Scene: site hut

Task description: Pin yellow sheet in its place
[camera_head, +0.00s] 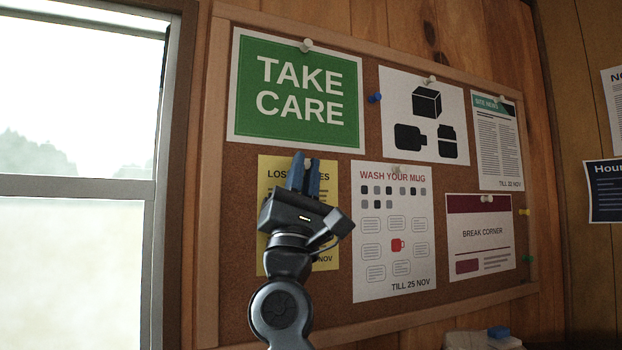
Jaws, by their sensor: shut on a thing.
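The yellow sheet (272,215) is upright against the cork board (235,290), below the green "TAKE CARE" sign and left of the "WASH YOUR MUG" sheet. Its heading and middle are partly hidden by my gripper and arm. My gripper (303,174), with blue fingers, points up at the sheet's top edge. A pale pin (307,162) shows between the fingertips, and the fingers are shut on it. I cannot tell whether the pin's point is in the board.
The "TAKE CARE" sign (300,92), "WASH YOUR MUG" sheet (393,235), black-shapes sheet (393,90), "SITE NEWS" sheet (498,145) and "BREAK CORNER" sheet (480,240) hang around it. A blue pin (375,97) is in bare cork. A window (80,185) is left.

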